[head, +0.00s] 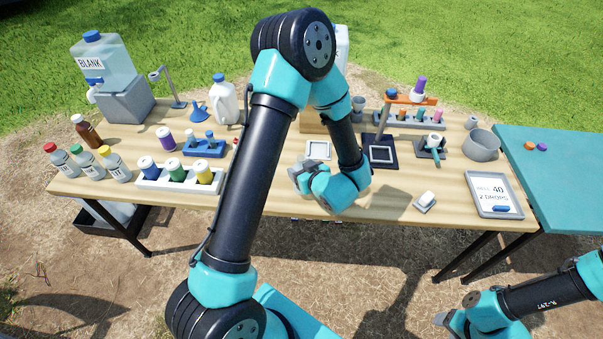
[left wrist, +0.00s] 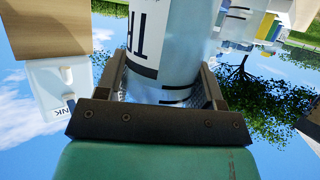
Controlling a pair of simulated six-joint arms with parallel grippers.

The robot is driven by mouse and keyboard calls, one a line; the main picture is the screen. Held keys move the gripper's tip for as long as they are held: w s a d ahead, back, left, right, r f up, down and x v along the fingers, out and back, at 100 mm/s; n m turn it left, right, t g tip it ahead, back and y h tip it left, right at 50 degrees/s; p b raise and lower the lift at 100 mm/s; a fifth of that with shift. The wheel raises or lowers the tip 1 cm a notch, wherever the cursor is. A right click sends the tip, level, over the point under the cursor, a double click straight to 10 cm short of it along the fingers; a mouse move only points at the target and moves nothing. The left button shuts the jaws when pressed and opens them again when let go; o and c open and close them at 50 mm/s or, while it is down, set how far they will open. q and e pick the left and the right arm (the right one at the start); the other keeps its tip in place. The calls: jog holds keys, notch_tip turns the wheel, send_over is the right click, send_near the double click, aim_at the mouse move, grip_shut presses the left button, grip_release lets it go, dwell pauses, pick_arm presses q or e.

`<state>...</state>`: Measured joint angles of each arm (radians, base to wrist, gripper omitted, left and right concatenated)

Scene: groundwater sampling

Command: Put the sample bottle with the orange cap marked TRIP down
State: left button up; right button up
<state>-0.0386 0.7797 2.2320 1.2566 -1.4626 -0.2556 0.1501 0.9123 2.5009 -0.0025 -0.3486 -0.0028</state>
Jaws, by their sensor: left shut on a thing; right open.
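The sample bottle (left wrist: 182,45) shows in the left wrist view as a pale cylinder between my fingers. Part of its black lettering, looking like the start of TRIP, is readable; its cap is out of sight there. My left gripper (left wrist: 160,85) is shut on it. In the head view my left gripper (head: 309,178) is over the front middle of the wooden table (head: 270,190), with the bottle not clearly visible. My right gripper (head: 446,321) is open and empty at the lower right, off the table's front edge.
Bottles with red, green and yellow caps (head: 87,165) stand front left, beside a white rack (head: 180,182) of capped bottles. A white framed square (head: 318,150) and a dark pad (head: 382,155) lie behind my left gripper. A tray with a board (head: 495,195) lies right. Bare wood shows around x 400 in front.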

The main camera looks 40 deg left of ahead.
pick_arm(q)
jog(key=shift+w+a, duration=0.1)
jog(key=shift+w, duration=0.05)
jog(key=shift+w+a, duration=0.15)
jog(key=shift+w+a+f, duration=0.1)
jog(key=shift+w+a, duration=0.25)
jog(key=shift+w, duration=0.05)
jog(key=shift+d+f, duration=0.1)
jog(key=shift+f, duration=1.65)
jog(key=o, duration=1.2)
jog(key=shift+f, duration=0.1)
jog(key=shift+c, duration=0.2)
